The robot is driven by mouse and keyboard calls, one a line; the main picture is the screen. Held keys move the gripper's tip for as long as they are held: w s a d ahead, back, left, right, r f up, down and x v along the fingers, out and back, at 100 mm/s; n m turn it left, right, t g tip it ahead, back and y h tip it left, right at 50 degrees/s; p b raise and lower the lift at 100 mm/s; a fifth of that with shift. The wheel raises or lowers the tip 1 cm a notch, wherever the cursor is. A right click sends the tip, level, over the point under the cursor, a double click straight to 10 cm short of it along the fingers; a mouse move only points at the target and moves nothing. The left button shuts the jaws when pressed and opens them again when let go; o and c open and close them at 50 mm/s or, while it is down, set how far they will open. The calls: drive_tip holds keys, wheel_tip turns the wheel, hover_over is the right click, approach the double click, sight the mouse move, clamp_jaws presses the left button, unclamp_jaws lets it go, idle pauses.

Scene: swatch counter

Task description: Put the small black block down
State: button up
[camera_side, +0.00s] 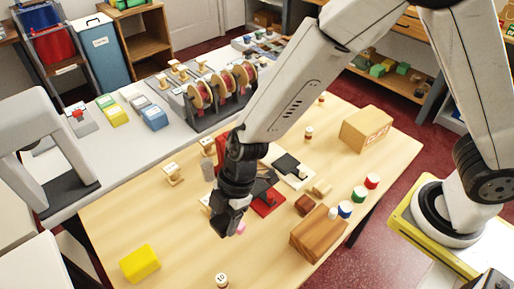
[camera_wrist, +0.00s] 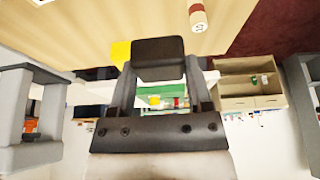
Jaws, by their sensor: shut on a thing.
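My gripper (camera_side: 226,220) points down above the table, left of the red-based black device (camera_side: 267,199). In the wrist view my gripper (camera_wrist: 159,82) is shut, its two fingers meeting at a dark block-like shape, which looks like the small black block (camera_wrist: 158,50). In the side view the block is hard to tell from the dark fingers. I cannot tell whether it touches the table. A bit of something pink (camera_side: 241,228) shows just right of the fingertips.
A yellow block (camera_side: 140,262) lies at the front left. A striped wooden block (camera_side: 318,233) and several capped cylinders stand to the right. A black pad (camera_side: 286,163) lies on a white sheet behind. A small cylinder (camera_side: 221,280) stands at the front edge. Bare table lies left of my gripper.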

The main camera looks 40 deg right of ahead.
drive_tip(key=w+a+f, duration=0.4)
drive_tip(key=w, duration=0.2)
approach(180, 242)
drive_tip(key=shift+s+a+f, duration=0.25)
drive_tip(key=shift+a+f, duration=0.05)
drive_tip(key=shift+a, duration=0.15)
drive_tip(key=shift+s+a+f, duration=0.25)
drive_tip(key=shift+a+f, duration=0.05)
drive_tip(key=shift+a, duration=0.1)
drive_tip(key=shift+w+a+f, duration=0.2)
drive_tip(key=shift+w+f, duration=0.15)
drive_tip(key=shift+f, duration=0.1)
drive_tip(key=shift+w+a+f, duration=0.15)
drive_tip(key=shift+w+f, duration=0.05)
drive_tip(key=shift+f, duration=1.6)
drive_tip(key=shift+f, duration=0.15)
drive_tip(key=o, duration=1.3)
drive_tip(key=shift+c, duration=0.2)
